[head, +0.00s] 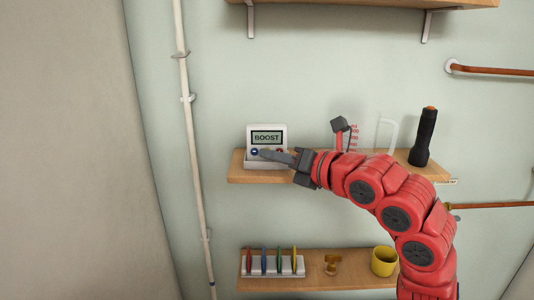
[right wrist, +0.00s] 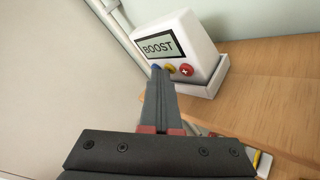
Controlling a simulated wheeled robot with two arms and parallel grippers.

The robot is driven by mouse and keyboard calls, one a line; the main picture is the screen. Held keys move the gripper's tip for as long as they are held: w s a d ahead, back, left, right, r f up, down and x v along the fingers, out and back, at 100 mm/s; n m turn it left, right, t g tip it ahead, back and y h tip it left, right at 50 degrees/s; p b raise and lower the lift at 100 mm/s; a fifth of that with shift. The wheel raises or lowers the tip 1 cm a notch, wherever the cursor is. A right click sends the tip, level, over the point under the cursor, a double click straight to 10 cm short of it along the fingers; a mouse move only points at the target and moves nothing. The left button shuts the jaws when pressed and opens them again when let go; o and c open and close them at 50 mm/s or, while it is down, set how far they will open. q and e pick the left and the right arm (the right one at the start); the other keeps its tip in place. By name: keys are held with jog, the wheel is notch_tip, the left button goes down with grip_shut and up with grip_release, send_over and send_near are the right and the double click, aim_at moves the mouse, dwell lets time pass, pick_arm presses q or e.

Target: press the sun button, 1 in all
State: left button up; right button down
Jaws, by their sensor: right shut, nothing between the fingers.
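A white control box (head: 281,131) with a green display reading BOOST stands on the middle wooden shelf. In the right wrist view the box (right wrist: 197,36) shows a blue button (right wrist: 155,68), a yellow button (right wrist: 170,69) and a red button (right wrist: 187,71) with a pale mark. The marks on the blue and yellow buttons are too small to read there. My right gripper (head: 264,153) is shut and empty, its tips close in front of the buttons. In the right wrist view the fingertips (right wrist: 158,78) lie just below the blue and yellow buttons. I cannot tell whether they touch. My left gripper is out of view.
On the middle shelf (head: 240,168) stand a black flashlight (head: 423,137) and a grey-headed object (head: 340,125), right of the box. A lower shelf holds a rack (head: 273,266), a brass fitting (head: 332,264) and a yellow mug (head: 384,261). A white pipe (head: 186,120) runs down the wall at left.

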jog(key=shift+s+f+b, duration=0.2)
jog(key=shift+s+b, duration=0.35)
jog(key=shift+b, duration=0.2)
jog(key=shift+s+r, duration=0.1)
jog(key=shift+s, duration=0.2)
jog(key=s+b, duration=0.3)
jog(key=s, duration=0.2)
jog(key=shift+b, duration=0.35)
